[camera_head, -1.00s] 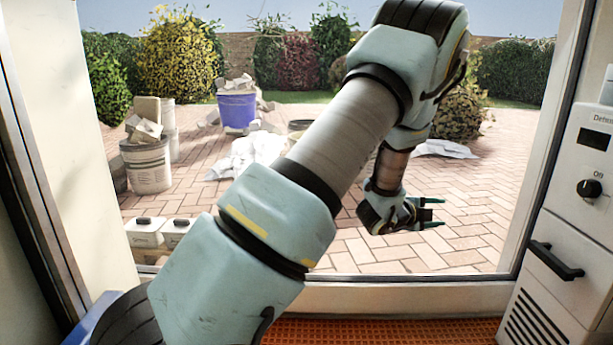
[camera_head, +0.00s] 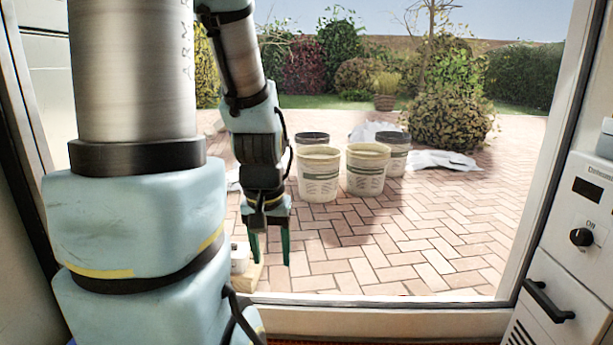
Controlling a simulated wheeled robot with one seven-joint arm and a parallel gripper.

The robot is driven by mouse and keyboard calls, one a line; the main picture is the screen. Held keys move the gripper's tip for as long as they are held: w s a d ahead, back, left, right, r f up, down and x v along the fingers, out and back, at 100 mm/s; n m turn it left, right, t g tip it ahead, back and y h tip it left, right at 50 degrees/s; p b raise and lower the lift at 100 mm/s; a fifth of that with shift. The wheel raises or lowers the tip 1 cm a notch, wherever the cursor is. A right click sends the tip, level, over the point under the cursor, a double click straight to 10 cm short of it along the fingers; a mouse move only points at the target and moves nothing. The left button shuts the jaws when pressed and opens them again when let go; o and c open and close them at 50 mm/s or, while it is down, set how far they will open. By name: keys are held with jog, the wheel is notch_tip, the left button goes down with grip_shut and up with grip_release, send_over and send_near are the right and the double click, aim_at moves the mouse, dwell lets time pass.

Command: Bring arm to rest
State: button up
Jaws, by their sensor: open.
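My arm stands upright at the left of the head view, with its forearm bent over at the top. My gripper (camera_head: 269,250) hangs from it, pointing down, with two thin green fingers spread apart and nothing between them. It shows in front of the brick paving, to the left of the buckets. A small white container and a pale block (camera_head: 248,275) show just below and left of the fingers, partly hidden; I cannot tell whether the fingers touch them.
Two pale buckets (camera_head: 318,174) stand on the paving (camera_head: 430,245), with darker-rimmed buckets (camera_head: 394,152) behind. White sheeting (camera_head: 441,160) lies at the right. A dehumidifier (camera_head: 580,240) with a knob and a handle stands inside at the right. The window frame's sill (camera_head: 400,312) runs along the front.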

notch_tip(320, 180, up, 37)
jog(key=p, duration=3.5)
jog(key=shift+f, duration=0.2)
jog(key=shift+w, duration=0.1)
